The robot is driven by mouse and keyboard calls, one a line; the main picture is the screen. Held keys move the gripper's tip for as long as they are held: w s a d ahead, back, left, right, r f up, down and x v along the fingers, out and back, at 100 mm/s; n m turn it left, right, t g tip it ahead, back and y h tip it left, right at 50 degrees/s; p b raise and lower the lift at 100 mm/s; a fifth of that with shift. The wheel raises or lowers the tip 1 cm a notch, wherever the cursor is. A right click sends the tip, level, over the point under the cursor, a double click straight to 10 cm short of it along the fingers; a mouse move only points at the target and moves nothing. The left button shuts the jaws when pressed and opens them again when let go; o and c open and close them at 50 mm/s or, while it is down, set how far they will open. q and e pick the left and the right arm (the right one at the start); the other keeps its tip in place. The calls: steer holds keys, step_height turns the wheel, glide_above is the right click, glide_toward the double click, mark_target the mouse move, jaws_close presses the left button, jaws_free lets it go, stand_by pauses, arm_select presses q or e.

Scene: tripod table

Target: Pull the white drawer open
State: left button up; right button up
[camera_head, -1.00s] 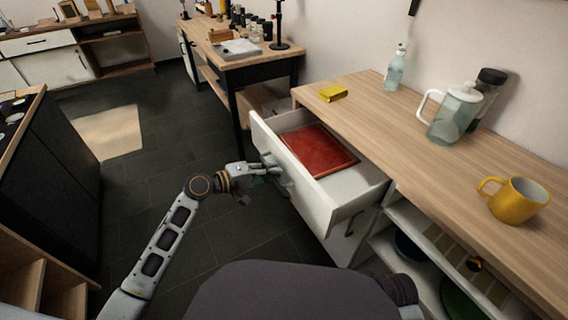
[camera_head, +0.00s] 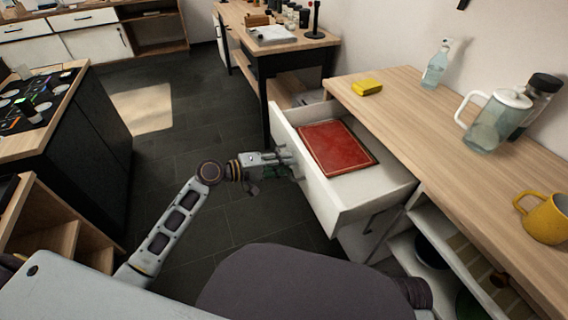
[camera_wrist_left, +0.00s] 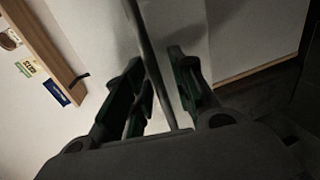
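The white drawer (camera_head: 369,203) stands well out from under the wooden counter, and a flat red book-like object (camera_head: 336,147) lies inside it. My left gripper (camera_head: 289,163) is at the outer face of the drawer front, partly hiding it. In the left wrist view, a thin grey handle bar (camera_wrist_left: 151,60) runs between the two dark fingers of my left gripper (camera_wrist_left: 160,85). The fingers are apart, with gaps showing beside the bar. Whether one touches it is hard to tell. My right gripper is in neither view.
A second table (camera_head: 285,45) stands behind the drawer. Dark floor (camera_head: 185,135) is clear left of the drawer.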

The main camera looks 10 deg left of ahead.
arm_select(q)
steer(key=v, duration=1.2)
stand_by(0.7)
stand_by(0.5)
